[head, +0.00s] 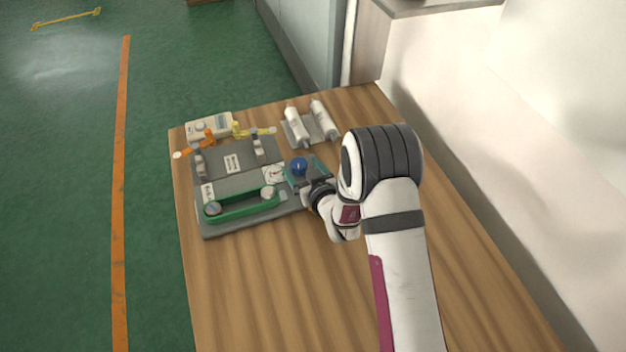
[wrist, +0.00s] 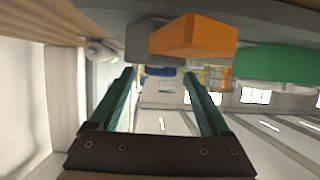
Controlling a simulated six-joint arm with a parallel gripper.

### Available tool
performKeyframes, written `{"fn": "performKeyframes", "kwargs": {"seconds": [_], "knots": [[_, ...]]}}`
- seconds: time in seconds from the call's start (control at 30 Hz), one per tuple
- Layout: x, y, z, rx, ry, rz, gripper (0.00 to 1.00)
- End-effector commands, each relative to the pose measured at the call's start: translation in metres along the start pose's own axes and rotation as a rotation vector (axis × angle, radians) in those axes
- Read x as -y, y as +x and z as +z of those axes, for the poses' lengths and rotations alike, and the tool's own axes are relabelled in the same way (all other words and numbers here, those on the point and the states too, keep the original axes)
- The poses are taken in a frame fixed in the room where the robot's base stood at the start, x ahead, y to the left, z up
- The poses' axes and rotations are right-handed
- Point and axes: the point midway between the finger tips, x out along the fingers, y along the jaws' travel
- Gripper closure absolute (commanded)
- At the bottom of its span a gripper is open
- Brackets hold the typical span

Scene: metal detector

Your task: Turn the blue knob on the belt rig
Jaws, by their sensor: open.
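The belt rig (head: 225,222) is a grey base with a green belt (head: 240,207) looped around two rollers. The blue knob (head: 299,166) sits on a teal block at the rig's right side, beside a round dial (head: 273,175). My gripper (head: 311,184) is just to the near right of the knob, and its tips are small in the head view. In the wrist view my gripper (wrist: 158,75) has its two teal fingers apart. A blue patch (wrist: 160,71), probably the knob, shows between the tips. I cannot tell whether they touch it.
An orange block (wrist: 194,37) is close above the fingers in the wrist view. White rollers (head: 311,123) lie on a grey stand behind. A pale box (head: 209,125) stands at the table's far left. The near wooden table (head: 270,290) is clear. A white wall is at right.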

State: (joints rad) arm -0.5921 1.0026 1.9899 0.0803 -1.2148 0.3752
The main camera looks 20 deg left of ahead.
Motion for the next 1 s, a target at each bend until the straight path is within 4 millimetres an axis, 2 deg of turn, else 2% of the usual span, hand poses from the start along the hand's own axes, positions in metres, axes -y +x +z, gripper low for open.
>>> {"fn": "performKeyframes", "kwargs": {"seconds": [0.2,0.3,0.4,0.57,1.0], "knots": [[-0.001,-0.070,0.000,0.002,0.001,0.001,0.19],[-0.001,-0.096,-0.001,0.000,0.000,0.001,0.19],[-0.001,-0.115,0.000,0.001,0.000,0.001,0.19],[0.000,-0.127,0.000,0.000,0.000,0.000,0.19],[-0.004,-0.128,-0.002,0.008,0.006,0.012,0.19]]}}
